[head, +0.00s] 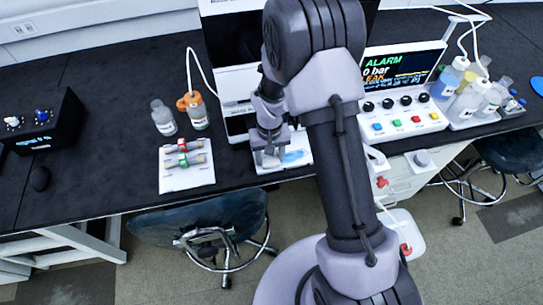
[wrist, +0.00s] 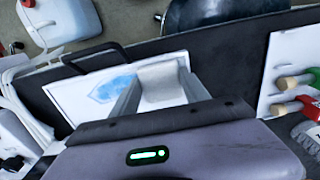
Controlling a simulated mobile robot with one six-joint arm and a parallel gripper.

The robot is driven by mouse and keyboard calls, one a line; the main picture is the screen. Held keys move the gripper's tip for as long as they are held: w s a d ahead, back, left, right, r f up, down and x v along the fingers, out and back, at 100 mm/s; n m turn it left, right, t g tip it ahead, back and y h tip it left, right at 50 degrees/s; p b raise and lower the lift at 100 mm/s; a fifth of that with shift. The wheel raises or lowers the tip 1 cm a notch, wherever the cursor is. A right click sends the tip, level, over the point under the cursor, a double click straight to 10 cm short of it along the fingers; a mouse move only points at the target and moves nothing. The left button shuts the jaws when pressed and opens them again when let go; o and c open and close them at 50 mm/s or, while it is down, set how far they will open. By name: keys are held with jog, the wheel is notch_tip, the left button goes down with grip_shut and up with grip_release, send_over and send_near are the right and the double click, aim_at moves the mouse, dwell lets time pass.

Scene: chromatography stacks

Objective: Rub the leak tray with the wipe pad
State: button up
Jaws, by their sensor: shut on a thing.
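The leak tray (wrist: 75,101) is a shallow white tray with a blue wet-looking patch (wrist: 112,89) on it. In the head view the tray (head: 303,160) lies at the front edge of the black bench, partly hidden by my gripper. My gripper (head: 269,156) points down over the tray's left part. It is shut on the wipe pad (wrist: 163,79), a pale grey-white block between the two fingers in the wrist view. The pad is beside the blue patch. I cannot tell whether it touches the tray.
A white board (head: 186,178) with red and green fittings lies left of the tray, with bottles (head: 194,110) behind it. The instrument with the alarm screen (head: 398,68) stands to the right. A dark stool (head: 200,217) stands in front of the bench.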

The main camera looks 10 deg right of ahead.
aim_at(271, 159)
notch_tip(271, 159, up, 2)
jog(key=shift+w+a+r+p, duration=0.1)
jog(key=shift+p, duration=0.2)
jog(key=shift+d+r+p, duration=0.3)
jog(key=shift+r+p, duration=0.25)
jog(key=shift+r, duration=0.2)
jog(key=shift+r+p, duration=1.55)
jog(key=shift+r, duration=0.6)
